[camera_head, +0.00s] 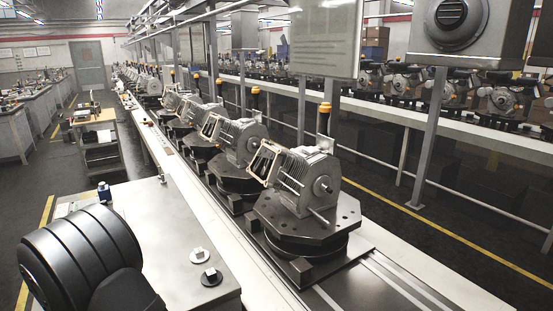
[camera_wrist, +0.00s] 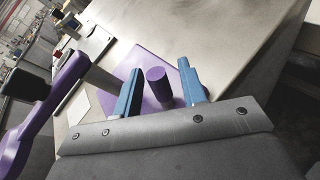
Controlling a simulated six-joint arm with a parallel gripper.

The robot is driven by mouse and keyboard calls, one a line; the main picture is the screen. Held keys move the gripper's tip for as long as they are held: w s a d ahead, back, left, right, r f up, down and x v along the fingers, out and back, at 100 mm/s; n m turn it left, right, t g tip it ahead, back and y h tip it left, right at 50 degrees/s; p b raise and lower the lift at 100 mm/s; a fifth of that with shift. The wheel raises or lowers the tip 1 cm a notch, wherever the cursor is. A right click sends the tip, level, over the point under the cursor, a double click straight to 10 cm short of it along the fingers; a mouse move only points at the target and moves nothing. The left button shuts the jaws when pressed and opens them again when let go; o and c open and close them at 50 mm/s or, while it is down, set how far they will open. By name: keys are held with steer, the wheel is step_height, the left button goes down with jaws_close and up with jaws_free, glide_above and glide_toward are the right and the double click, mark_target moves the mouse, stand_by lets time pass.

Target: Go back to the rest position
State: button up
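My gripper (camera_wrist: 160,68) shows in the wrist view with two blue fingers spread apart. A purple cylinder (camera_wrist: 159,88) shows between the fingers, with a visible gap on each side. It stands on or over a flat purple piece (camera_wrist: 152,55); how the two join is not clear. The gripper looks open and holds nothing that I can see. My gripper's fingers do not show in the head view; a black rounded part of my arm fills the lower left there.
A metal worktop (camera_head: 165,220) carries a small dark blue object (camera_head: 104,192), a white button (camera_head: 200,255) and a black-based button (camera_head: 211,276). Right of it runs a conveyor with motors (camera_head: 300,180) on fixtures. A purple arm-like piece (camera_wrist: 45,110) is at left in the wrist view.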

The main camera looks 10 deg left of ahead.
steer(key=shift+s+a+n+t, duration=0.2)
steer(key=shift+n+t, duration=0.1)
steer(key=shift+n, duration=0.1)
steer(key=shift+s+a+r+n+t+h, duration=0.1)
steer(key=shift+s+a+n+t+h, duration=0.2)
steer(key=shift+n+t, duration=0.55)
